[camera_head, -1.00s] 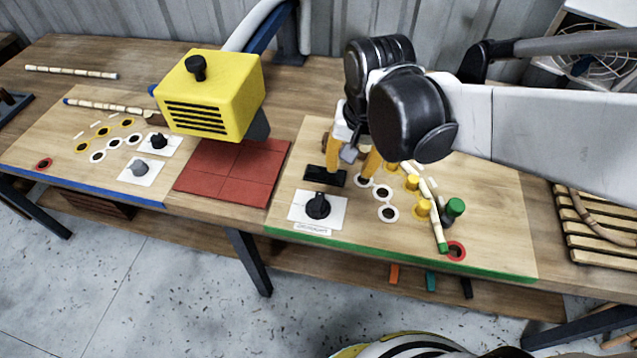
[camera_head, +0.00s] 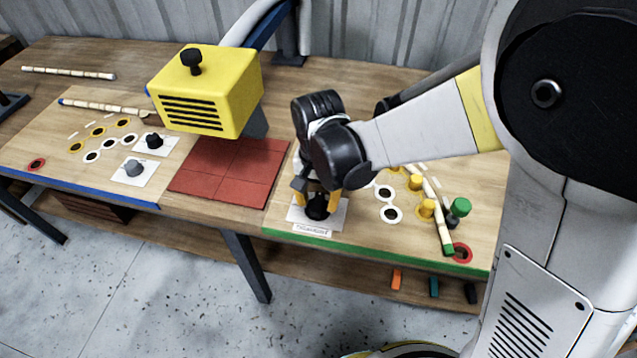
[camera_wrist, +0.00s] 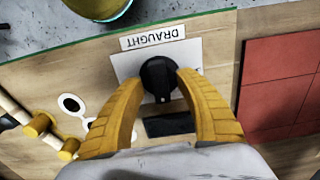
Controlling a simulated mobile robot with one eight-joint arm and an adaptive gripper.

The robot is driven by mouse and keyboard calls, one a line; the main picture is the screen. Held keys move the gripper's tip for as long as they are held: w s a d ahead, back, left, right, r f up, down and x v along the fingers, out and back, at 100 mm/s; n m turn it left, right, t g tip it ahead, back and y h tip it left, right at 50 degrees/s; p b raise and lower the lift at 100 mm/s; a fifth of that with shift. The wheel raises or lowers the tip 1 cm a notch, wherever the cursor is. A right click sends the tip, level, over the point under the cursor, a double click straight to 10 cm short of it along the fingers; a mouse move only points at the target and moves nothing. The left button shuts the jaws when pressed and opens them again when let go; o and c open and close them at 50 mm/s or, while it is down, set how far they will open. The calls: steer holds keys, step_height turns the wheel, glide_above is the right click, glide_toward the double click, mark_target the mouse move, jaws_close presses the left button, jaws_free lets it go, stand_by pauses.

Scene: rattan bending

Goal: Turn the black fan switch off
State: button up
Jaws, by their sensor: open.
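A round black knob switch (camera_head: 317,208) sits on a white plate (camera_head: 338,219) near the front edge of the right board. In the wrist view the knob (camera_wrist: 157,74) has a raised grip bar, and its plate label reads "DRAUGHT". My gripper (camera_head: 318,200) points down over it, open, with yellow fingers. In the wrist view the fingertips (camera_wrist: 160,82) lie on both sides of the knob. The right finger looks very close to it; I cannot tell whether it touches. Other knobs, black (camera_head: 153,141) and grey (camera_head: 134,168), sit on the left board.
A black bar (camera_wrist: 168,124) lies just behind the knob. Yellow pegs (camera_head: 426,208) and a green peg (camera_head: 460,207) stand to the right. Red tiles (camera_head: 228,172) and a yellow vented box (camera_head: 207,92) with a black knob are to the left.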

steer(key=shift+f, duration=0.4)
jaws_close()
